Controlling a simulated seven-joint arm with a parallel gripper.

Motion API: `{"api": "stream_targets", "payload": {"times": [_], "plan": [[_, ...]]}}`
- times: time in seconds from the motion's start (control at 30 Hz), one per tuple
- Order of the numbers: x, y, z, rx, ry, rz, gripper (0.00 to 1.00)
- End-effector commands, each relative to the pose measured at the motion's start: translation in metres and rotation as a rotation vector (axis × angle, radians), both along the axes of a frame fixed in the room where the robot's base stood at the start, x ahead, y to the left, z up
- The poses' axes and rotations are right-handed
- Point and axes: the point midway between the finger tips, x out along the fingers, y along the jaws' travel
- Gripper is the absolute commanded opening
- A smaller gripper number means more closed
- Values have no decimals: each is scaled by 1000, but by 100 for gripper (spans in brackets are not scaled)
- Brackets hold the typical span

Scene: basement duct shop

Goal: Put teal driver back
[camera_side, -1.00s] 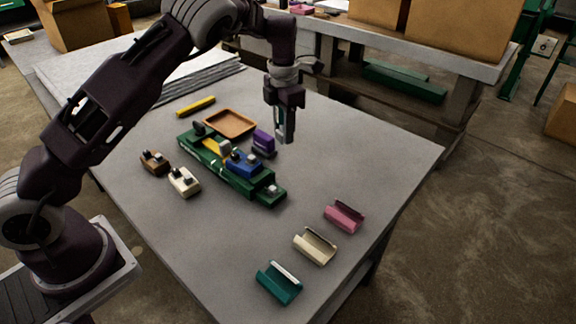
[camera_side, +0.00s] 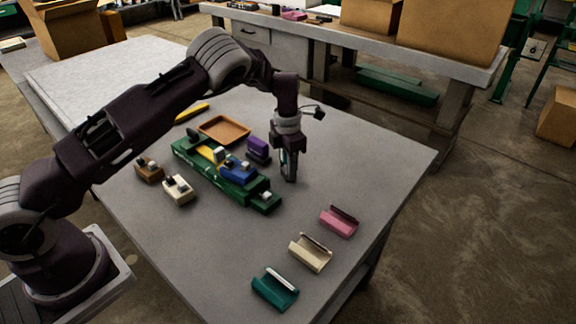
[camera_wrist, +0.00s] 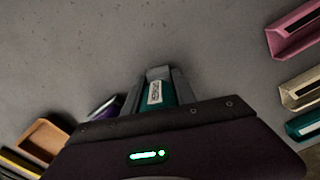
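My gripper (camera_side: 289,172) points down over the table, right of the green rack and the purple block. In the wrist view a teal driver (camera_wrist: 157,93) with a pale printed label sits between the fingers, which look shut on it. Only a sliver of its teal shows in the side view. The teal cradle (camera_side: 274,290), a trough with a pale strip, lies at the near front edge; it also shows at the right of the wrist view (camera_wrist: 303,125). My gripper is well apart from it. No driver shows in it.
A cream cradle (camera_side: 310,254) and a pink cradle (camera_side: 338,222) line up behind the teal one. The green rack (camera_side: 258,200) holds a blue block (camera_side: 236,170). A purple block (camera_side: 258,150), brown tray (camera_side: 224,131), cream block (camera_side: 179,190) and brown block (camera_side: 149,170) stand nearby.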

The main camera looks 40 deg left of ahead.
Motion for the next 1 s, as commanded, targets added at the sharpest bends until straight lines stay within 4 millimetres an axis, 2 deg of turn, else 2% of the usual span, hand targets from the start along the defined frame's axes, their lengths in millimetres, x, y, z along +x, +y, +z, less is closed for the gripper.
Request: {"api": "stream_targets", "payload": {"times": [0.03,0.1,0.47,0.57,0.8,0.9,1.0], "plan": [[0,0,0,0,0,0,40],[0,0,0,0,0,0,54],[0,0,6,0,-2,0,54],[1,0,26,0,-5,1,54],[1,0,91,0,-5,-1,54],[1,1,110,1,-4,0,54],[0,1,120,0,-2,0,54]]}}
